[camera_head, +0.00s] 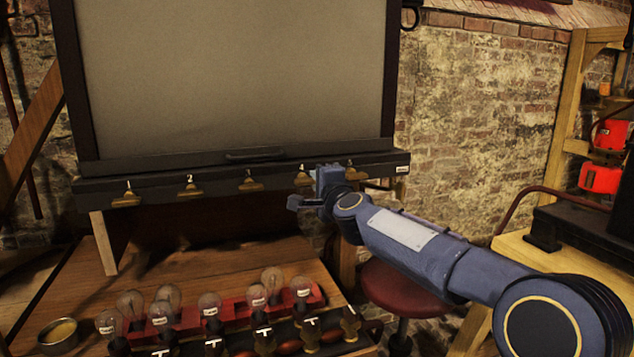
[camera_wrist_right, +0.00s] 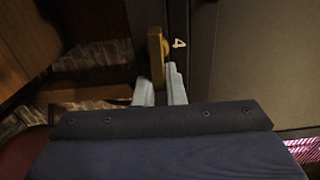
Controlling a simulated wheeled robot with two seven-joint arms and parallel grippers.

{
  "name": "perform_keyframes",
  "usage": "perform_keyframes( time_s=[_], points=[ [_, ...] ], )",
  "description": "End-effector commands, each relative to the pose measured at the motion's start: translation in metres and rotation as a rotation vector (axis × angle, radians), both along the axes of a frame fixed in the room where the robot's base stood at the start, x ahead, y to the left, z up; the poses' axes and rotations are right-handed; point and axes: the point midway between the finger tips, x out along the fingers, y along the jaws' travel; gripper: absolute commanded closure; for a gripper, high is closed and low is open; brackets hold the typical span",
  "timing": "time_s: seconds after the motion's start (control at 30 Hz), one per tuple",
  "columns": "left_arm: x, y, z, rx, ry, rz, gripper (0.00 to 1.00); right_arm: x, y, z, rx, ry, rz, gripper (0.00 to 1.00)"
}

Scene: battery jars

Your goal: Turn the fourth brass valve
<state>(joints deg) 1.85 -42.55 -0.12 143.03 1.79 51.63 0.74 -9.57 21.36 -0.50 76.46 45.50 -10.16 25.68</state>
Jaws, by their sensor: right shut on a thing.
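A row of brass valves hangs along the black ledge (camera_head: 225,184) under the large grey panel. The fourth brass valve (camera_head: 303,179) is partly hidden by my right gripper (camera_head: 312,196). In the right wrist view this valve's handle (camera_wrist_right: 155,55) stands beside a white "4" mark. The pale fingers of my right gripper (camera_wrist_right: 159,86) are on either side of its near end and shut on it. The first (camera_head: 126,198), second (camera_head: 191,188), third (camera_head: 250,182) and fifth (camera_head: 355,173) valves are free. My left gripper is out of view.
Below the ledge, a wooden bench (camera_head: 200,270) holds several glass bulbs in a red rack (camera_head: 235,318), a row of small dark handles and a round tin (camera_head: 58,336). A red stool (camera_head: 402,300) stands under my right arm. A wooden shelf is at the right.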

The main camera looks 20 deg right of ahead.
Motion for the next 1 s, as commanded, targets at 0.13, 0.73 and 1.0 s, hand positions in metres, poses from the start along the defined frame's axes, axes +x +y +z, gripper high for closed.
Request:
perform_keyframes(
  time_s=[0.13, 0.73, 1.0],
  points=[
    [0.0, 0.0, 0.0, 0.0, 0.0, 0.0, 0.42, 0.0, 0.0, -0.002, 0.009, 0.003, 0.001, 1.0],
    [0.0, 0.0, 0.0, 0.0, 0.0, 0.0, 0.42, 0.0, 0.0, -0.001, 0.007, 0.002, 0.0, 0.68],
    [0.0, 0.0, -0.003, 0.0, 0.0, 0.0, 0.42, -0.014, -0.001, -0.001, 0.006, 0.0, 0.0, 0.68]
  ],
)
